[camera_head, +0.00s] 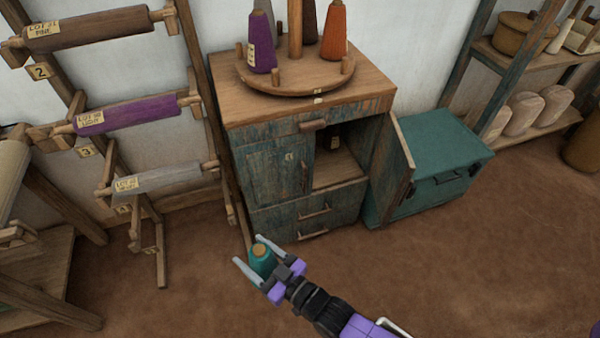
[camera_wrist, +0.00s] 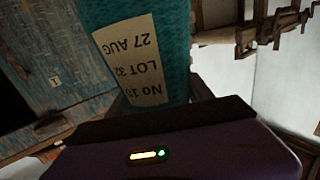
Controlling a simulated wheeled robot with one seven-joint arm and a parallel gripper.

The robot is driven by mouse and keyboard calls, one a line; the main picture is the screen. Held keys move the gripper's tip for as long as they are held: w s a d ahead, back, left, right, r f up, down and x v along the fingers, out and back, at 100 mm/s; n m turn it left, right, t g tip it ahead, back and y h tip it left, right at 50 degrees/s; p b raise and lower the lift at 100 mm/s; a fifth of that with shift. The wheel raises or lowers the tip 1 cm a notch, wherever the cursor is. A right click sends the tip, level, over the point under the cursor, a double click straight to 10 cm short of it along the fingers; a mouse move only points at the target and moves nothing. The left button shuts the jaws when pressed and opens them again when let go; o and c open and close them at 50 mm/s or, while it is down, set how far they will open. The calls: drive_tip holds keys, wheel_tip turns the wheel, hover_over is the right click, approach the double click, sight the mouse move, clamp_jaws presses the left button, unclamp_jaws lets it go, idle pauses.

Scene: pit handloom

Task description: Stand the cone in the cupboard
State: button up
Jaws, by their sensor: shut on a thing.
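A teal cone of yarn (camera_head: 262,260) is between the fingers of my gripper (camera_head: 257,254), which is shut on it in front of the cupboard and to its lower left in the head view. The wrist view shows the teal cone (camera_wrist: 140,50) close up, with a paper label reading "LOT 32" upside down. The cupboard (camera_head: 272,176) is worn blue wood. Its right-hand door (camera_head: 397,180) stands open and its left door is closed. Inside the open compartment (camera_head: 338,172), a dark cone-like object (camera_head: 334,140) shows partly in shadow.
A round wooden stand (camera_head: 290,82) with purple, brown and orange cones is on the cupboard top. A teal chest (camera_head: 440,160) stands right of the open door. Racks with yarn rollers (camera_head: 140,113) stand at the left. The floor in front is clear.

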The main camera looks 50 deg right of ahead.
wheel_tip(320, 180, down, 28)
drive_tip(key=b, duration=2.6)
drive_tip(key=shift+a+b, duration=0.15)
drive_tip(key=shift+b, duration=0.2)
drive_tip(key=shift+f, duration=0.1)
drive_tip(key=shift+f, duration=0.1)
